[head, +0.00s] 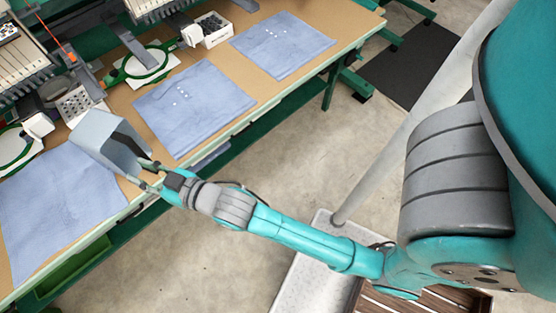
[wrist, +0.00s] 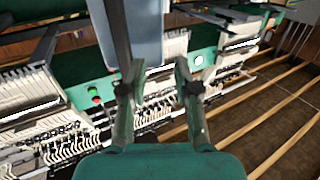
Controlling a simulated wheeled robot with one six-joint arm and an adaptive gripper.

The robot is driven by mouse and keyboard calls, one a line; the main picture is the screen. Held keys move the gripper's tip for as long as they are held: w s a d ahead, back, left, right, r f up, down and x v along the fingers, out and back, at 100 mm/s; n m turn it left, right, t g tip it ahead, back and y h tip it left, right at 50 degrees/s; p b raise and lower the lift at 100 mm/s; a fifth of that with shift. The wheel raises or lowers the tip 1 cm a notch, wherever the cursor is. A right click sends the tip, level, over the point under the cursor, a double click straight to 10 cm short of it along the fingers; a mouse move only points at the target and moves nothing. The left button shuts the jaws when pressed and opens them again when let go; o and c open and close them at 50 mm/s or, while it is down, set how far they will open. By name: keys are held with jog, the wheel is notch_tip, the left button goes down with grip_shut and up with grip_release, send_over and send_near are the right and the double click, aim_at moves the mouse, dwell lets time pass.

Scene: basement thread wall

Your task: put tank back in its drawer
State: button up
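The tank (head: 105,138), a grey-blue box, is held tilted at the end of my arm, above the table's front edge at the left of the head view. The tank's far side and base are hidden. A green drawer-like part (head: 78,264) shows under the table at lower left; I cannot tell whether it is the tank's drawer.
The long table (head: 325,62) carries folded blue cloths (head: 190,103), green hoops (head: 140,62) and a white perforated box (head: 214,30). Embroidery machines (head: 22,62) stand behind. A pale pole (head: 400,130) rises beside my arm. The concrete floor (head: 290,150) in front is clear.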

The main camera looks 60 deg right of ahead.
jog(key=s+d+f+g, duration=0.1)
jog(key=s+d+f, duration=0.1)
jog(key=s, duration=0.9)
jog(key=s+d+f+m+h, duration=0.1)
jog(key=s+d+f, duration=0.1)
jog(key=s, duration=1)
jog(key=s+d+f+g+h, duration=0.1)
jog(key=s+d+f, duration=0.1)
jog(key=s, duration=0.9)
jog(key=shift+s+d+g, duration=0.3)
jog(key=shift+s, duration=0.05)
jog(key=shift+o, duration=0.2)
jog(key=shift+s+r, duration=0.1)
jog(key=shift+s, duration=0.4)
